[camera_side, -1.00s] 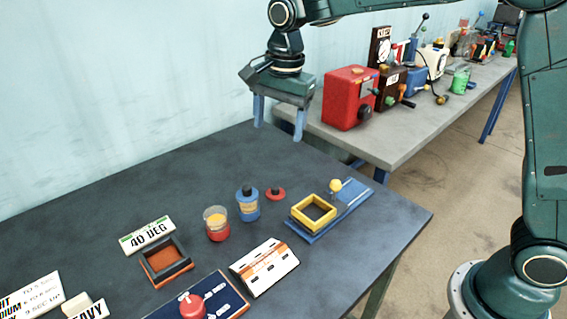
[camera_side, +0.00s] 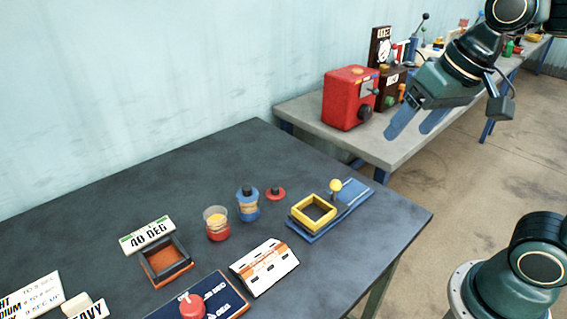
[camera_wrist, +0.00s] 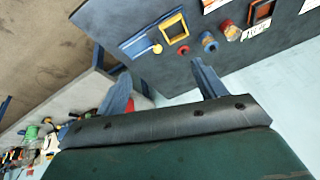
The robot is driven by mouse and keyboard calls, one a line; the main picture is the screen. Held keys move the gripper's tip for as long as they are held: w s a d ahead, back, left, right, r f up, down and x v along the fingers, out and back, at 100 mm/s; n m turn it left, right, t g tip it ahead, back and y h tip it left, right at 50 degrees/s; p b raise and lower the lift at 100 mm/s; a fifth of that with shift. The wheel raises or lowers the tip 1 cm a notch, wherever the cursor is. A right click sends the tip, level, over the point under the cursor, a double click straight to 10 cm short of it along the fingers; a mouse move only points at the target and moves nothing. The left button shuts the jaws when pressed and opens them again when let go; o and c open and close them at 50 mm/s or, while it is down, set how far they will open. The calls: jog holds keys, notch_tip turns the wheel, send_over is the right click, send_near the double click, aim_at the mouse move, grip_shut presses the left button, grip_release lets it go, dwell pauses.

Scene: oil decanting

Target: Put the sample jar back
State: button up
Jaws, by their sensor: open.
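A clear jar with red and orange contents (camera_side: 217,224) stands upright on the dark table, and it also shows in the wrist view (camera_wrist: 230,31). Beside it stands a blue bottle with a black cap (camera_side: 248,206); I cannot tell for certain which of the two is the sample jar. A yellow square frame (camera_side: 313,211) on a blue base and a dark square frame with an orange floor (camera_side: 165,262) stand on the table, both empty. My gripper (camera_side: 418,124) is open and empty, high up and right of the table, well away from the jar.
A small red disc with a black knob (camera_side: 275,193) lies near the bottle. A 40 DEG sign (camera_side: 148,235), a white and orange block (camera_side: 265,267) and a blue panel with a red knob (camera_side: 203,297) are nearby. A grey bench with a red box (camera_side: 350,97) stands behind.

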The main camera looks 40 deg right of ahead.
jog(key=s+d+f+n+t, duration=0.1)
jog(key=s+f+n, duration=0.2)
jog(key=s, duration=0.3)
jog(key=shift+d, duration=0.1)
dwell(1.2)
